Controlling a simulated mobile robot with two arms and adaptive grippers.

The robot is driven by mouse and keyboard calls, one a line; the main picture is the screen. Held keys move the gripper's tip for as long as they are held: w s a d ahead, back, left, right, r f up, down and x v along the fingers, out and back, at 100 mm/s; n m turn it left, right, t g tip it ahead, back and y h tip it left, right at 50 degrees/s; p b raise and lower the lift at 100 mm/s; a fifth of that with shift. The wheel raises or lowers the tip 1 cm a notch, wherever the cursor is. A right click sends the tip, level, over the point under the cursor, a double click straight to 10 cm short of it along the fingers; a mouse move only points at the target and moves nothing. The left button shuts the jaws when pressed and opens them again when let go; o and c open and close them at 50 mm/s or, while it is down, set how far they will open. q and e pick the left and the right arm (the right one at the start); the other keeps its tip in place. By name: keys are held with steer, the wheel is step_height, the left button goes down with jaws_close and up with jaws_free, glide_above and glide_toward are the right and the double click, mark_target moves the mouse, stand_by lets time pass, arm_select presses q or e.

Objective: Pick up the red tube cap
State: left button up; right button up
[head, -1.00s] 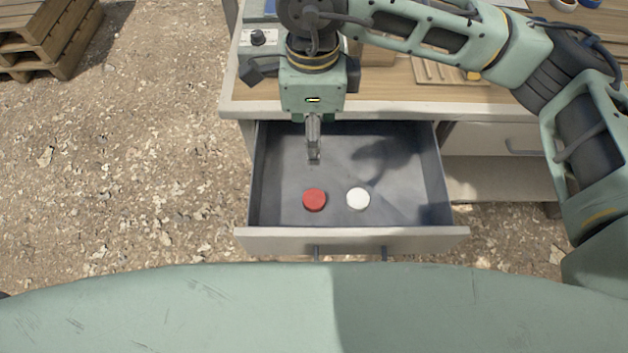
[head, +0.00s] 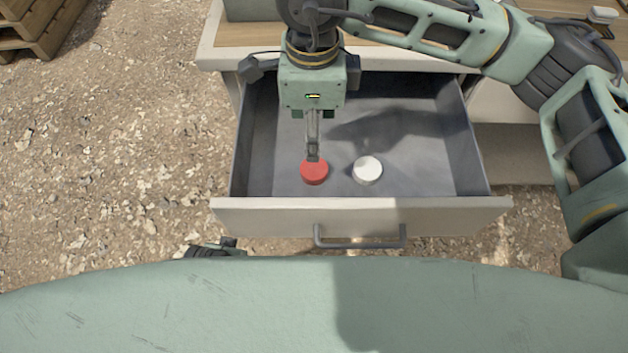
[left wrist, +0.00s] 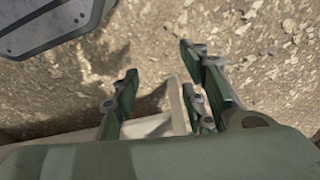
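The red tube cap (head: 314,173) lies on the floor of the open grey drawer (head: 400,110), left of a white cap (head: 367,170). My right gripper (head: 313,157) points down over the red cap, its tip overlapping the cap's far edge in the head view. Its fingers line up edge-on, so I cannot tell their opening or whether they touch the cap. My left gripper (head: 215,250) shows partly, outside the drawer near its front left. In the left wrist view, its green fingers (left wrist: 158,62) are spread apart with nothing held.
The drawer front (head: 275,215) has a grey handle (head: 360,243). The wooden workbench top (head: 250,34) stands behind the drawer. Wooden pallets (head: 40,25) lie at the far left on stony ground. The drawer floor is clear around the two caps.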

steer(key=b, duration=0.4)
glide_above(314, 170)
step_height(314, 170, down, 6)
steer(key=shift+a+r, duration=0.1)
step_height(314, 170, down, 8)
steer(key=shift+r+b, duration=0.2)
steer(key=shift+b, duration=0.1)
arm_select(q)
steer(key=w+v, duration=0.2)
steer(key=v, duration=0.7)
steer(key=shift+r+t, duration=0.4)
steer(key=shift+r, duration=0.1)
arm_select(e)
steer(key=c, duration=0.8)
arm_select(q)
steer(key=shift+w, duration=0.1)
arm_select(e)
steer(key=shift+r, duration=0.1)
